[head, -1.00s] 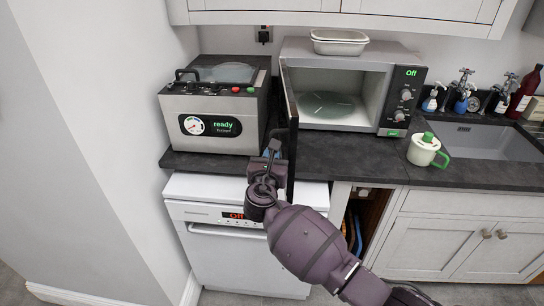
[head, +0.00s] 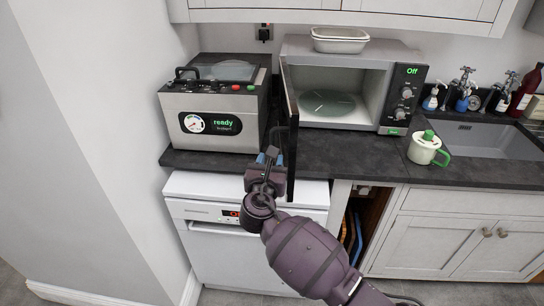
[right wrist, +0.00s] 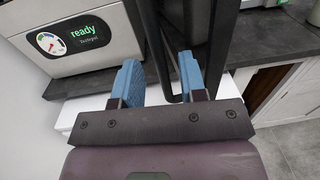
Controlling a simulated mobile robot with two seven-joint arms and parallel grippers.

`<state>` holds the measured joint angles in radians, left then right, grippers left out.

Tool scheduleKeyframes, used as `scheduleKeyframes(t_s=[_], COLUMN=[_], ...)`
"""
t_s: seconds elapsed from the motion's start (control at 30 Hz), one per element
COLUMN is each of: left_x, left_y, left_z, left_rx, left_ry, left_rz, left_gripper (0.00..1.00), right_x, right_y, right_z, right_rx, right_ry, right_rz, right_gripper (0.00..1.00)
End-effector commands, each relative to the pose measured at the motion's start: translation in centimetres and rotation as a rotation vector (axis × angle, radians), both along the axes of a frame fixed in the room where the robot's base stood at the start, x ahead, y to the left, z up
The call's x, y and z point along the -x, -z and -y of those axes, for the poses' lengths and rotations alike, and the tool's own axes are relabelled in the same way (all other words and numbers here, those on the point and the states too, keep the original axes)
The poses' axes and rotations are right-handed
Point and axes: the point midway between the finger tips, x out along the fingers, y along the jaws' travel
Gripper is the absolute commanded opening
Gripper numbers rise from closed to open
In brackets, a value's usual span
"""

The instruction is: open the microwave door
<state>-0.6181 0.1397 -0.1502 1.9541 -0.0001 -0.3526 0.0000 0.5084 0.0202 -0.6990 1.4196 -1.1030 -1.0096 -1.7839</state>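The microwave (head: 405,95) stands on the counter with its interior and glass turntable showing. Its dark door (head: 291,150) is swung wide open toward me and is seen nearly edge-on. My right gripper (head: 269,157) is at the outer, left side of the door, near its lower part. In the right wrist view the gripper (right wrist: 158,80) has its blue fingers apart. The dark door handle (right wrist: 158,55) runs between them in the picture, nearer the right finger; I cannot tell whether it touches. My left gripper is not in view.
A silver appliance marked "ready" (head: 208,125) stands close left of the door. A white mug with green handle (head: 427,150) stands right, before the sink (head: 485,140). A white dish (head: 340,40) sits on the microwave. A white dishwasher (head: 210,235) is below.

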Motion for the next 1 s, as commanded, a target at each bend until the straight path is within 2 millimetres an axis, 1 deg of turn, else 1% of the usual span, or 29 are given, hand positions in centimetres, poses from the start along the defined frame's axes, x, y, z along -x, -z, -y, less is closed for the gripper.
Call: scheduleKeyframes(t_s=[0.03,0.2,0.4,0.6,1.0], left_x=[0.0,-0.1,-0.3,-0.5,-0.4], left_y=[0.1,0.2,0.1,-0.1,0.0], left_z=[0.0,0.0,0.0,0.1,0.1], left_rx=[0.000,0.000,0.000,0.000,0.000], left_ry=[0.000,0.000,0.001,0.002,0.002], left_rz=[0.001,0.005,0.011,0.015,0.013], left_gripper=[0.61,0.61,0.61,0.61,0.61], right_x=[1.1,4.1,6.5,7.3,7.3], right_y=[0.2,0.1,0.1,0.0,0.0], right_z=[-0.2,-0.6,-1.0,-1.1,-1.1], right_rx=[-0.002,-0.001,0.000,0.000,0.000], right_ry=[-0.002,-0.002,-0.002,-0.001,-0.001], right_rz=[-0.001,-0.001,-0.001,-0.001,0.000], right_gripper=[0.39,0.39,0.39,0.39,0.39])
